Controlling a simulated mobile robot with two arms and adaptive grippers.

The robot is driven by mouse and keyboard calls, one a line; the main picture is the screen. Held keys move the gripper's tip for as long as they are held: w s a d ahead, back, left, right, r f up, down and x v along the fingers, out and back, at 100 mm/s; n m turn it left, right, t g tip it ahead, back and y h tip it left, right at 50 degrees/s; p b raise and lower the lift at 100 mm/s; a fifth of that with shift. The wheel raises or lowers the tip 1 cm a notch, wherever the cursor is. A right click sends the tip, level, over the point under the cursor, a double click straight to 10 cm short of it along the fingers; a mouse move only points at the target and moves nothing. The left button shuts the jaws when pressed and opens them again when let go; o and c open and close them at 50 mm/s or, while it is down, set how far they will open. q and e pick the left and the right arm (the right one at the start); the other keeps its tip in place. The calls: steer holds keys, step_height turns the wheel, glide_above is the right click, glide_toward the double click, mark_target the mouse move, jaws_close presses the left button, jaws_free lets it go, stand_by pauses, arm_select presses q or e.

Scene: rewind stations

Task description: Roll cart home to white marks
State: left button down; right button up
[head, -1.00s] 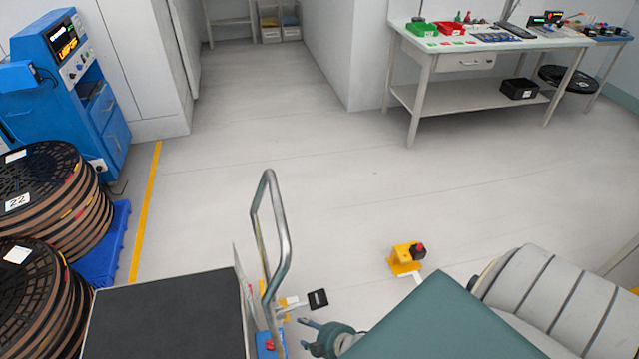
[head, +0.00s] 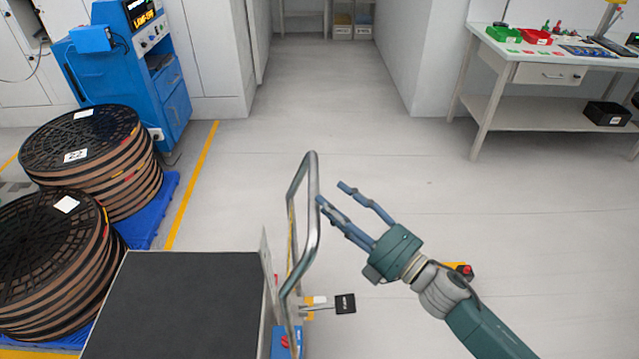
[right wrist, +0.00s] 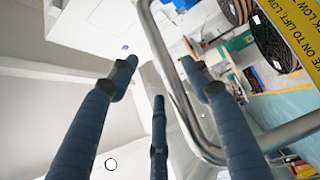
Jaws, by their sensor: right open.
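The cart has a dark flat platform (head: 185,305) at the bottom left of the head view. Its upright grey tube handle (head: 313,215) stands at the platform's right end. My right gripper (head: 332,193) is open and empty, just right of the handle's upper part, with its fingers pointing up and left. In the right wrist view the handle tube (right wrist: 180,85) runs behind the spread fingers (right wrist: 160,85); I cannot tell if they touch it. White floor marks are not clearly visible. My left gripper is not in view.
Stacks of black and brown reels (head: 95,160) stand on blue pallets (head: 152,215) at left, beside a yellow floor line (head: 195,180). A blue machine (head: 140,75) stands behind them. A white workbench (head: 545,60) is at the upper right. The middle floor is open.

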mark_target(314, 184)
steer(key=p+x, duration=0.1)
steer(key=x, duration=0.5)
steer(key=shift+d, duration=0.1)
steer(key=shift+w+a, duration=0.35)
steer(key=shift+w, duration=0.05)
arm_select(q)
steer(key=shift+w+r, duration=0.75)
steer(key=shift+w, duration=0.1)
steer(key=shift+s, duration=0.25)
arm_select(e)
jaws_close()
